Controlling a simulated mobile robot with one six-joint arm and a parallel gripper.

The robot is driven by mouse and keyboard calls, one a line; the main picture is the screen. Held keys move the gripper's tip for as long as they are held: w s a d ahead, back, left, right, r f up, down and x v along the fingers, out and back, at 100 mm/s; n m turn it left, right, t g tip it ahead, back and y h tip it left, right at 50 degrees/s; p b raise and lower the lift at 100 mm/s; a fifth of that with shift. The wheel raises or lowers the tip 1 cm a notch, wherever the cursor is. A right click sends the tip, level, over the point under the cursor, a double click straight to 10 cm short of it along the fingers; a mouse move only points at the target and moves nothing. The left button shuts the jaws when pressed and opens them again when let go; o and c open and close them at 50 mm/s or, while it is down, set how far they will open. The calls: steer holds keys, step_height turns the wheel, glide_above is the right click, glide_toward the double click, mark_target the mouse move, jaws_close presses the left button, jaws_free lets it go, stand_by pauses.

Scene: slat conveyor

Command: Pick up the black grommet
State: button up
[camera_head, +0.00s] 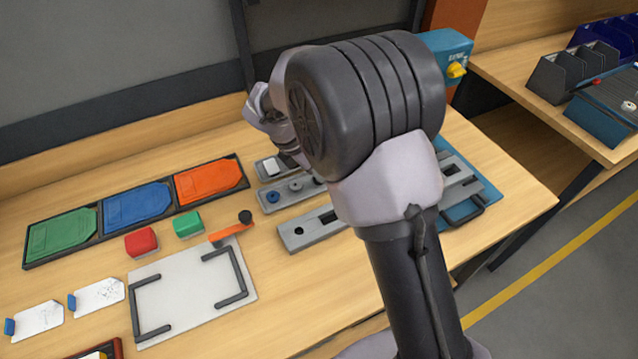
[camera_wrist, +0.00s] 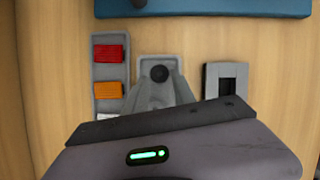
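In the wrist view the black grommet (camera_wrist: 159,73) is a small dark round piece near the far end of a narrow grey tray (camera_wrist: 146,60). My gripper (camera_wrist: 162,80) is above this tray, and its two grey fingers look spread apart with the grommet close to their tips. I see no clear contact between the fingers and the grommet. In the head view my arm hides the fingers and I cannot make out the black grommet.
Left of the grommet's tray, a grey rack holds a red block (camera_wrist: 110,53), an orange block (camera_wrist: 108,90) and a white piece. A grey holder with a dark opening (camera_wrist: 225,80) stands to the right. A blue panel (camera_wrist: 210,6) lies beyond.

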steer(key=b+x, duration=0.1)
steer(key=x, duration=0.3)
steer(key=shift+a, duration=0.2)
steer(key=shift+r, duration=0.2)
jaws_close()
